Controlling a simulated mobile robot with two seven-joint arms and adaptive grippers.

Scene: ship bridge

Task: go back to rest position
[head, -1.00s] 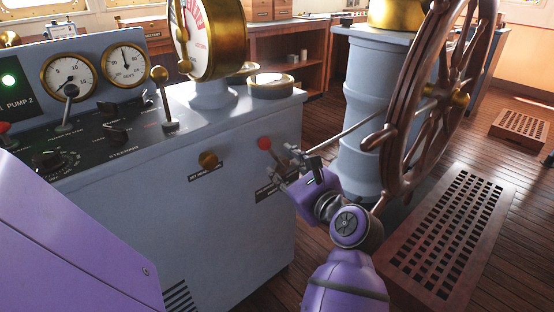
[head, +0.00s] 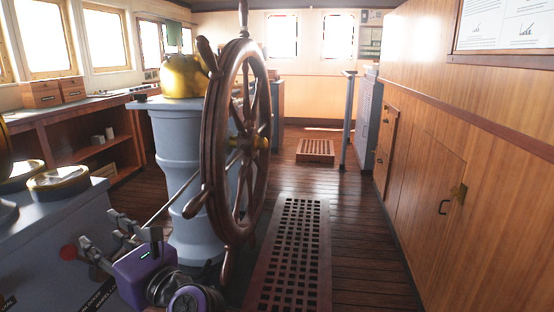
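My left gripper (head: 97,227) is in the lower left of the head view, on a purple wrist. Its dark fingers stand apart with nothing visible between them. A red knob (head: 68,252) on the side of the grey console (head: 40,235) is just left of the fingertips in the picture; a small gap shows between them. The brown ship's wheel (head: 216,150) stands to the right of the gripper, in front of its grey pedestal (head: 185,150). My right gripper is not in view.
A slatted floor grate (head: 290,250) lies right of the wheel, with a smaller grate (head: 316,150) farther back. Open wooden floor (head: 355,240) runs alongside. A wooden wall with a cabinet door (head: 432,190) bounds the right. A wooden shelf unit (head: 95,150) is at the left.

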